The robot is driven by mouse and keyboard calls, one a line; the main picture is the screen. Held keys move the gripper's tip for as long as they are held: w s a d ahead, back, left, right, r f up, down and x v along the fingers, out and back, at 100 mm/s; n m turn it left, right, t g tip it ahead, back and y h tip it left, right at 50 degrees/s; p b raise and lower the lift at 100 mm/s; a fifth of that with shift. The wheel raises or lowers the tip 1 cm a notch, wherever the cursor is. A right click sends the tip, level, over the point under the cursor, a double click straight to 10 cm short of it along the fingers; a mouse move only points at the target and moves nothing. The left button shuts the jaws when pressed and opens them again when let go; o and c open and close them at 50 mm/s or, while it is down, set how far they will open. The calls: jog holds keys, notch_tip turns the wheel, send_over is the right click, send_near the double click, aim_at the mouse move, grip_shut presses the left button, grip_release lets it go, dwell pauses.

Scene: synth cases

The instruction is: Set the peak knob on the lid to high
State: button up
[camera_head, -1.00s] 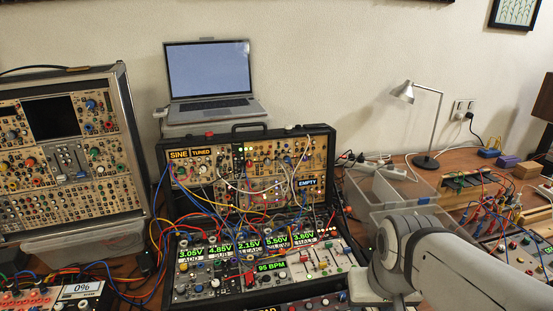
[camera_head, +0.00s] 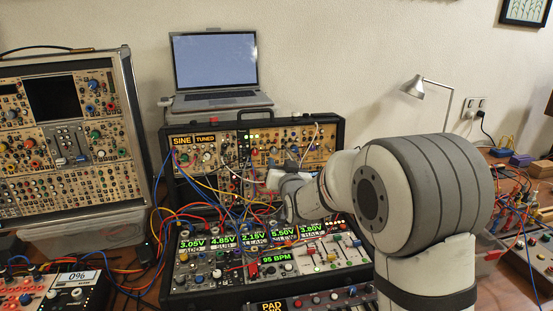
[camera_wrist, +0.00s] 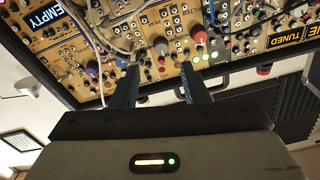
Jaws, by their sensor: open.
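The lid (camera_head: 225,127) stands upright behind the case, a panel of knobs and patch cables with SINE, TUNED and EMPTY labels. It fills the upper part of the wrist view, upside down. My gripper (camera_wrist: 160,78) is open and empty, its two dark fingers reaching toward the lid's panel. Between and just beyond the tips I see a white-and-red knob (camera_wrist: 161,46); a larger red-capped knob (camera_wrist: 199,38) is right of it. In the head view my wrist hides part of the lid's right side.
Below the lid, the case's lower panel (camera_head: 222,268) carries voltage displays, sliders and cables. Patch cables (camera_wrist: 88,35) cross the lid left of my fingers. A laptop (camera_head: 215,75) sits behind. Another synth case (camera_head: 65,150) stands at left, a lamp (camera_head: 414,88) at right.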

aim_at(275, 152)
jog(key=p+x, duration=0.1)
jog(key=x, duration=0.6)
jog(key=shift+w+a+r, duration=0.1)
jog(key=shift+w+a, duration=0.05)
jog(key=shift+w, duration=0.2)
jog(key=shift+c, duration=0.3)
grip_shut()
